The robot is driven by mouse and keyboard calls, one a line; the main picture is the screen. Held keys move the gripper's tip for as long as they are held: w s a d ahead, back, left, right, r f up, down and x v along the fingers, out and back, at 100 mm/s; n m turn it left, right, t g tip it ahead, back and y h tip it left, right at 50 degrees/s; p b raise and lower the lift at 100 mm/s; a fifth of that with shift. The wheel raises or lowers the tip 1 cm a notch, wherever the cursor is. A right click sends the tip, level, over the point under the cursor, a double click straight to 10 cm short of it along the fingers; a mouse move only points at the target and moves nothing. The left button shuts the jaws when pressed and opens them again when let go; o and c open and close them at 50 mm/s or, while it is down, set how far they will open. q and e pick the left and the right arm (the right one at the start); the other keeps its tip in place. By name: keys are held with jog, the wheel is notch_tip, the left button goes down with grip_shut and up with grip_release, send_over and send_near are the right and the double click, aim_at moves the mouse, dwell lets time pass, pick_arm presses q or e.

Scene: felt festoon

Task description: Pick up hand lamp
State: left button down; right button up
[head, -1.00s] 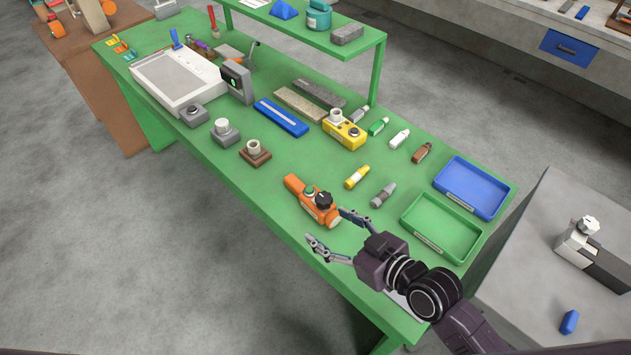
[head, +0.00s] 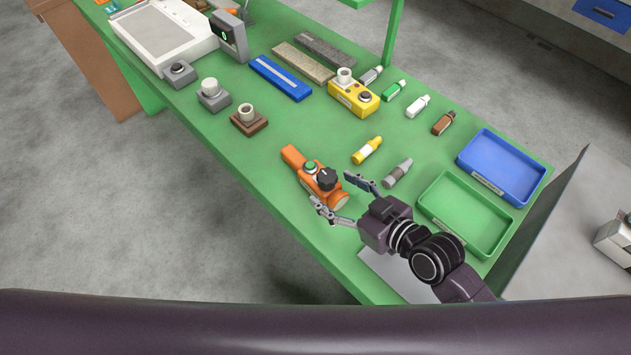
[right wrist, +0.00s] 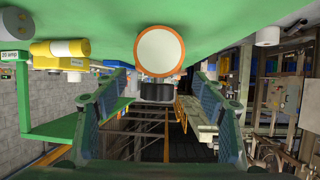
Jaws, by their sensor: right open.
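The orange hand lamp (head: 309,172) lies on the green table, with a green button and a black knob on its upper side. Its round pale lens end points toward my right gripper (head: 332,189). The right gripper is open, its fingers apart on either side of the lamp's lens end in the head view, holding nothing. In the right wrist view the lamp's white lens with orange rim (right wrist: 160,52) is centred between the open fingers (right wrist: 160,112), ahead of them. I cannot tell whether a finger touches the lamp. My left gripper is not in view.
Yellow (head: 367,150) and grey (head: 397,173) small tubes lie right of the lamp. A green tray (head: 425,207) and a blue tray (head: 465,164) stand further right. A brown block with a pale ring (head: 249,122) sits to the left. The table's front edge is close.

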aim_at(311, 174)
jog(key=p+x, duration=0.1)
jog(key=x, duration=0.6)
jog(key=shift+w+d+f+p, duration=0.1)
jog(key=shift+w+f+p, duration=0.05)
jog(key=shift+f+p, duration=0.15)
jog(key=shift+w+a+f, duration=0.15)
jog(key=shift+w+a, duration=0.05)
jog(key=shift+a, duration=0.05)
jog(key=c, duration=1.3)
jog(key=shift+c, duration=0.8)
